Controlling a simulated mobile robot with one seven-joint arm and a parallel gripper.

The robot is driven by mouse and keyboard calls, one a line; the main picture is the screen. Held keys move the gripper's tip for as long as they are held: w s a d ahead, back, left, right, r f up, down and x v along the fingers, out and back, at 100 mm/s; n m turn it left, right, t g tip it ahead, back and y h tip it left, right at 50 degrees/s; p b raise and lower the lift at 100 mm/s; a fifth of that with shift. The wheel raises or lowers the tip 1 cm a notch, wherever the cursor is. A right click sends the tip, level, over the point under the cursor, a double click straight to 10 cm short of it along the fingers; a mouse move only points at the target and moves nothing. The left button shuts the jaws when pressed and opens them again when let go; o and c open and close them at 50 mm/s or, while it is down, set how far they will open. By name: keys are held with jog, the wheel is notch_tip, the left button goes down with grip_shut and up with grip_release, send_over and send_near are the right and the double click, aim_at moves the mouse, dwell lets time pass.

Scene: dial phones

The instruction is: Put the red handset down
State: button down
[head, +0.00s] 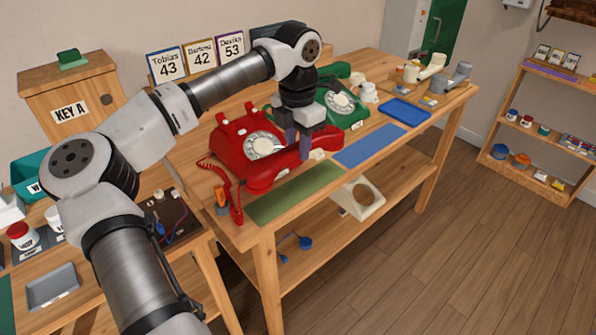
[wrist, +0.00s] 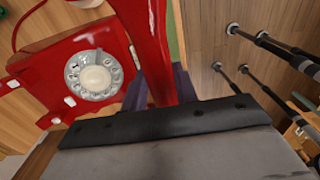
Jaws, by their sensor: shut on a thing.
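The red phone (head: 232,137) stands on the wooden table with its white dial facing front. Its cradle at the top is bare. My gripper (head: 305,145) is shut on the red handset (head: 275,172), which is held in front of and to the right of the phone, over the green mat's back edge. In the wrist view, the handset (wrist: 147,45) runs up from between the jaws, and the phone (wrist: 45,75) lies to its left with white cradle buttons showing. The red coiled cord (head: 228,185) hangs at the phone's left. The gap between handset and table cannot be told.
A green phone (head: 325,108) stands behind my gripper. A green mat (head: 295,193) and a blue mat (head: 368,147) lie along the table's front edge. A blue tray (head: 404,111) and several cups are farther right. Name cards (head: 200,55) stand at the back.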

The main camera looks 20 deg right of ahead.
jog(key=shift+f, duration=3.85)
jog(key=shift+f, duration=0.1)
jog(key=shift+f, duration=0.15)
jog(key=c, duration=1.1)
grip_release()
notch_tip(320, 180, up, 12)
jog(key=shift+r, duration=0.25)
